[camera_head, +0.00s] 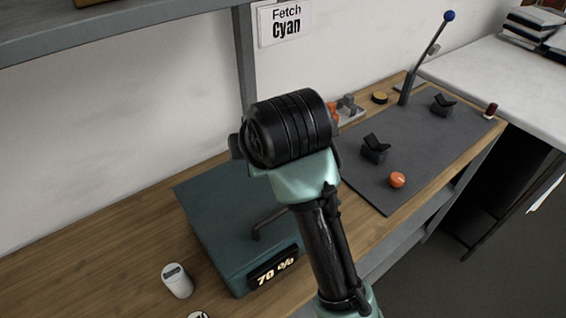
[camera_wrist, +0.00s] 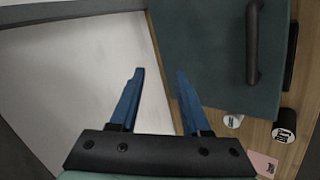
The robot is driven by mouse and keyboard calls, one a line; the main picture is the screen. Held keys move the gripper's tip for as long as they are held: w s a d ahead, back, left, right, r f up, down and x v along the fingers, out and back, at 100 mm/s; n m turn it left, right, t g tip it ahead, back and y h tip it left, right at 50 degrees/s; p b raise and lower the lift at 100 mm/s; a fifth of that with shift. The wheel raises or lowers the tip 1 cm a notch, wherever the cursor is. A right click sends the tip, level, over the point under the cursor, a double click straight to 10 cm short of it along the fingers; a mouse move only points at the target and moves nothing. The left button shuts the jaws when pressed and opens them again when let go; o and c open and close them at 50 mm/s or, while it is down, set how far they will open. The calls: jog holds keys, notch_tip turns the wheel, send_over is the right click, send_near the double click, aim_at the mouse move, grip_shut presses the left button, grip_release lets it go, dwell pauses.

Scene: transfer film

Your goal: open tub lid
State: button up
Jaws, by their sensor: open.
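The tub is a dark teal box (camera_head: 212,218) on the wooden bench in the head view, with a "70 %" display on its front. Its flat lid looks closed. A dark bar handle (camera_head: 270,222) stands on the lid, partly close to my arm in the picture. In the wrist view the teal lid (camera_wrist: 212,55) fills the upper right, with the handle (camera_wrist: 253,45) near its right side. My gripper (camera_wrist: 160,74) has two blue fingers, spread apart and empty, left of the handle. My arm hides the gripper and part of the tub in the head view.
A white cylinder (camera_head: 177,281) stands in front of the tub. To the right, a dark mat (camera_head: 425,135) holds black V-shaped blocks (camera_head: 375,149), an orange ball (camera_head: 397,180) and a blue-knobbed lever (camera_head: 425,58). A shelf (camera_head: 130,28) overhangs the back left. Bench left of the tub is clear.

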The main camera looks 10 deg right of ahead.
jog(key=s+d+r+n+g+h+p, duration=0.1)
jog(key=s+d+r+n+g+p, duration=0.55)
jog(key=p, duration=0.65)
jog(key=shift+m, duration=0.95)
jog(key=f, duration=0.5)
jog(key=a+f+p, duration=0.1)
jog(key=f, duration=0.3)
jog(key=w+f, duration=0.1)
jog(key=f, duration=0.4)
jog(key=shift+a+f, duration=0.3)
grip_shut()
